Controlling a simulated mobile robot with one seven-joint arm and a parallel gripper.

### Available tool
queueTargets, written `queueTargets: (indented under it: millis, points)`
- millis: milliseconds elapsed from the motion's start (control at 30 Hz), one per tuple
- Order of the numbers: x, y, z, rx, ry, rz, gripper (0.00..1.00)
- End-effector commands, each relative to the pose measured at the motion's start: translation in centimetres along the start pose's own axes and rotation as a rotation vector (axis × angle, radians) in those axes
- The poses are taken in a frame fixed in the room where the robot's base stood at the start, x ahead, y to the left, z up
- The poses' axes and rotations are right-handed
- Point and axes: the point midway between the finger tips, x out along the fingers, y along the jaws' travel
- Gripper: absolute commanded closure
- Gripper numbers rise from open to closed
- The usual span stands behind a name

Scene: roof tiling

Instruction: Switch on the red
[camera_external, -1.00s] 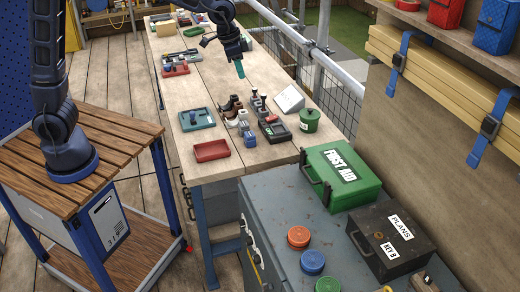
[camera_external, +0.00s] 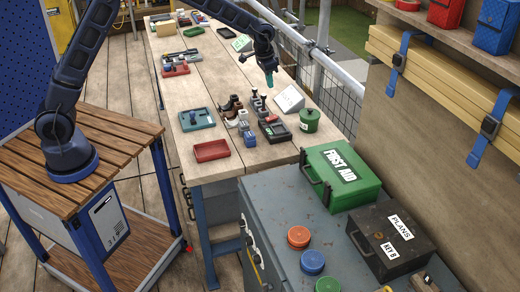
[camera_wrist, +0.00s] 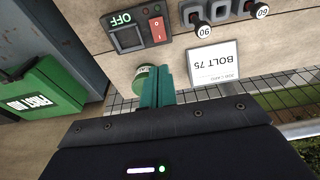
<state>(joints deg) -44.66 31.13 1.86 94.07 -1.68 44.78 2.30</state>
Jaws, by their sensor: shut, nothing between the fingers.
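My gripper (camera_external: 269,80) hangs above the workbench, its teal fingers pointing down, shut and empty. The fingers (camera_wrist: 157,85) also show in the wrist view. A dark switch box (camera_external: 274,130) lies on the bench, nearer the camera than my gripper. In the wrist view the box (camera_wrist: 126,38) has a dark screen, the word OFF and a red rocker switch (camera_wrist: 157,28). The fingers are apart from it. On the grey cabinet, an orange-red round knob (camera_external: 299,236) stands beside a blue knob (camera_external: 312,261) and a green knob (camera_external: 328,285).
A green tin (camera_external: 309,120) and a white sloped card (camera_external: 290,99), reading BOLT 75 in the wrist view, stand near the box. Upright levers (camera_external: 259,104) stand behind it. A red tray (camera_external: 211,151) and a green first-aid box (camera_external: 341,172) are nearer. Bare bench lies left of centre.

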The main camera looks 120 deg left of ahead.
Motion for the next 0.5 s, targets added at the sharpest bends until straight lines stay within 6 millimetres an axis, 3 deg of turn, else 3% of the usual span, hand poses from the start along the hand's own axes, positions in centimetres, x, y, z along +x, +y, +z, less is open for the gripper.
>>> queueTargets:
  millis: [367,500]
  points:
    - [0.2,-0.1,0.0,-0.001,-0.001,0.0,1.0]
    - [1.2,-0.1,0.0,-0.001,-0.003,0.0,1.0]
